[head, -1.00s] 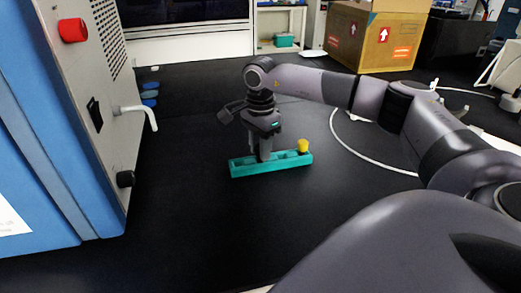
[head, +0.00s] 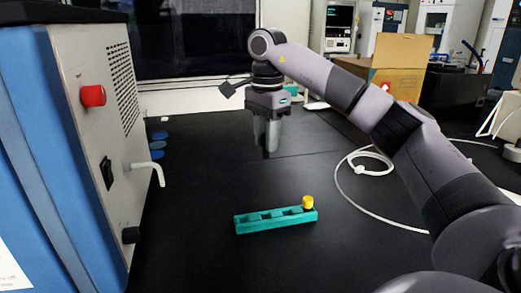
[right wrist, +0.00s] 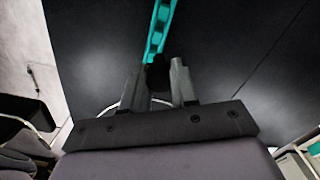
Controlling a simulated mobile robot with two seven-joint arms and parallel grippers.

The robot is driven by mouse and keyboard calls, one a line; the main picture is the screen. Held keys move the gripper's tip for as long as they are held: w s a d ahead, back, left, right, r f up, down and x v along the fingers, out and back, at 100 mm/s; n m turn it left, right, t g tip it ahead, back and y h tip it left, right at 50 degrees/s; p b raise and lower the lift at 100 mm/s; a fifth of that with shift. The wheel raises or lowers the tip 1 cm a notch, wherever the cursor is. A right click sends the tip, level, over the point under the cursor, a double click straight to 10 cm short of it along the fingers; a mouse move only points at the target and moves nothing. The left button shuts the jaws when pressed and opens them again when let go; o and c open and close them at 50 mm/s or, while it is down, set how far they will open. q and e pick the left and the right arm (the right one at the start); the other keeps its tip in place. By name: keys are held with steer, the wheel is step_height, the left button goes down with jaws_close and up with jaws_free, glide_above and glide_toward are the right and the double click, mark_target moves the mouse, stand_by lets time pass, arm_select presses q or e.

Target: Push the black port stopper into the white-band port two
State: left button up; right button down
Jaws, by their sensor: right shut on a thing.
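My right gripper (head: 267,143) hangs in the air above and behind the teal rack, pointing down, clear of the dryer. It is shut on the black port stopper, which shows as a dark piece between the fingers in the right wrist view (right wrist: 159,72). In the head view the stopper is hard to tell from the dark fingertips. The freeze dryer (head: 85,150) stands at the left, with a white bent tube (head: 150,167) on its side panel. I cannot make out a white band or tell which port is port two. My left gripper is out of view.
The teal rack (head: 278,222) lies on the black bench with a yellow stopper (head: 307,202) at its right end. A white cable (head: 365,205) curves at right. Bench between dryer and rack is clear.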

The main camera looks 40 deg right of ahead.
steer(key=shift+r, duration=0.4)
steer(key=s+a+f+n+p, duration=0.3)
steer(key=a+f+n, duration=0.3)
steer(key=a+n, duration=0.3)
steer(key=s+a+f+n+p, duration=0.3)
steer(key=s+a+f+n, duration=0.1)
steer(key=a+n, duration=0.5)
steer(key=a+f, duration=0.1)
steer(key=a, duration=0.1)
steer(key=shift+s+a+f+n, duration=0.2)
steer(key=shift+a+f+n, duration=0.1)
steer(key=shift+a+f, duration=0.1)
steer(key=shift+d, duration=0.1)
